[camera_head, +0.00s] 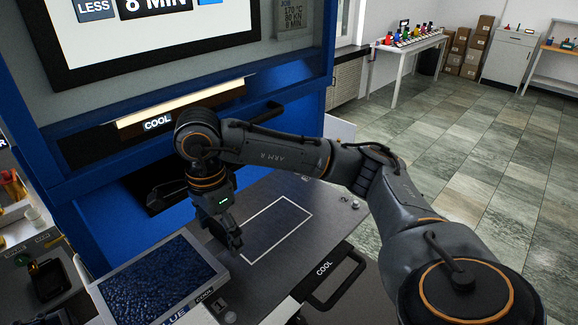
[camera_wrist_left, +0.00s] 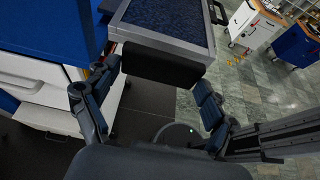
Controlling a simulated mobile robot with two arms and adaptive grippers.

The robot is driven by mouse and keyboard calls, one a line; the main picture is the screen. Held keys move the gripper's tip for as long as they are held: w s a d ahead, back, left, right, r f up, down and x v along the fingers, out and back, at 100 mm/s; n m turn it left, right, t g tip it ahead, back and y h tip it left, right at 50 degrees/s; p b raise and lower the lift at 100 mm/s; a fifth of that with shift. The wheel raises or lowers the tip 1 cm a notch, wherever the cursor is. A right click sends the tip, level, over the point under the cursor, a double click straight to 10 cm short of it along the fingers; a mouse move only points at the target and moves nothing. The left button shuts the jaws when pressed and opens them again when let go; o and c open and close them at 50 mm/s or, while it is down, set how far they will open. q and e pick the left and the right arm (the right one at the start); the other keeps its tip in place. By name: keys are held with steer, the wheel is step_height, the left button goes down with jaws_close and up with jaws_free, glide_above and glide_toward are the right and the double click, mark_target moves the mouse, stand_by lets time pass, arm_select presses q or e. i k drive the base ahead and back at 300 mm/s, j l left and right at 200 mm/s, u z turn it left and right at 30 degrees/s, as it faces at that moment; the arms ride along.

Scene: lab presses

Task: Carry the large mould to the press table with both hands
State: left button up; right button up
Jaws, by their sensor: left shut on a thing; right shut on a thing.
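The large mould (camera_head: 212,283), a pale metal frame filled with dark blue granules, shows at the lower left of the head view. It also shows at the top of the left wrist view (camera_wrist_left: 165,40). My left gripper (camera_wrist_left: 156,76) is shut on the mould's black handle (camera_wrist_left: 160,66), one finger at each end. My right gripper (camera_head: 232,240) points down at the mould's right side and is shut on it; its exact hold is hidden. The press table (camera_head: 318,192), dark with a white outlined rectangle, lies right of the mould. I cannot tell whether the mould touches it.
The blue press (camera_head: 300,120) stands behind the table, with a COOL-marked bar (camera_head: 180,112). A black handle (camera_head: 340,283) juts from the table's front. A bench with small items (camera_head: 20,240) is at left. Tiled floor (camera_head: 470,160) is open at right.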

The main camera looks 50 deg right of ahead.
mark_target(270, 226)
steer(key=l, duration=1.35)
